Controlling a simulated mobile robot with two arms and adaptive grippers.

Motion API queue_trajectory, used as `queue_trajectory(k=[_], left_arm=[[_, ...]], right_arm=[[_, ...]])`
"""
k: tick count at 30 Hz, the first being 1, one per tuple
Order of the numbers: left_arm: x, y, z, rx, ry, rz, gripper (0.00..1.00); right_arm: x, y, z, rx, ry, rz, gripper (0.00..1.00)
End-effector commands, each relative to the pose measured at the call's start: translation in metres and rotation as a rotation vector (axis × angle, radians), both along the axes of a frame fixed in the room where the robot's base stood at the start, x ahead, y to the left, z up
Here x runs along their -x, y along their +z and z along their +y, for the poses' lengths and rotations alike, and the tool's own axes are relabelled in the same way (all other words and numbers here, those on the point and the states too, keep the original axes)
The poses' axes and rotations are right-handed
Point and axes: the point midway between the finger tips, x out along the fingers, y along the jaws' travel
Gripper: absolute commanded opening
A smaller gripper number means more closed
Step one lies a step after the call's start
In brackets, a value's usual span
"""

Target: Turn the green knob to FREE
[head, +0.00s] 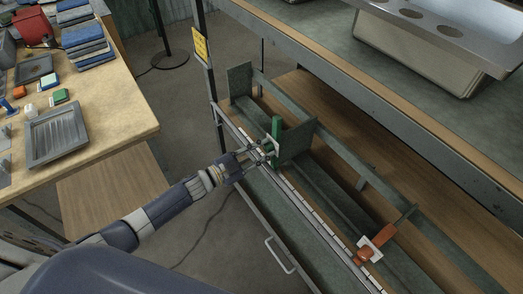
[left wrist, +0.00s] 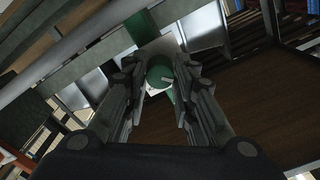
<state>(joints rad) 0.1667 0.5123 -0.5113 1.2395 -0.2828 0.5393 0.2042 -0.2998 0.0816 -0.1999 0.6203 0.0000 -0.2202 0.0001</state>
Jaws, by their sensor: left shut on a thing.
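The green knob (head: 276,128) sits at a grey-green divider plate on the lower shelf's front rail. It also shows in the left wrist view (left wrist: 159,69), between the two fingers, with a white plate behind it. My left gripper (head: 268,149) reaches the knob from the left, and in the left wrist view the gripper (left wrist: 158,88) has a finger on each side of the knob, shut on it. The FREE marking cannot be read in either view. My right gripper is not in view.
An orange-red knob (head: 365,255) on a white plate sits farther right along the same rail. A white handle (head: 279,255) hangs below. A wooden table (head: 110,127) with trays and blue stacks stands at left. A metal sink (head: 420,50) is above the shelf.

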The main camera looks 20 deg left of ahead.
Motion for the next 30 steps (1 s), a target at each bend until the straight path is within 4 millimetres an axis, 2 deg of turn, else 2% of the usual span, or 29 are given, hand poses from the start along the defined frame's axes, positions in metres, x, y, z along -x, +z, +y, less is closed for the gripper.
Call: queue_trajectory(k=[2,3,6,15,19,30], left_arm=[[0.0,0.0,0.0,0.001,0.0,0.001,0.01],[0.0,0.0,0.0,0.001,0.0,0.001,0.27],[0.0,0.0,0.0,0.0,0.0,0.0,0.46],[0.0,0.0,0.0,0.0,0.0,0.0,0.46],[0.007,-0.001,0.005,-0.001,0.001,0.001,0.46],[0.064,-0.001,0.05,-0.003,0.0,0.004,0.46]], right_arm=[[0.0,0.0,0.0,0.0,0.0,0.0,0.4],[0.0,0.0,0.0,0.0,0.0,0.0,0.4],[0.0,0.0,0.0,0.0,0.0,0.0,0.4],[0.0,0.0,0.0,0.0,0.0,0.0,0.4],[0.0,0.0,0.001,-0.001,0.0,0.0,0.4],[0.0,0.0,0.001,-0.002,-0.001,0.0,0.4]])
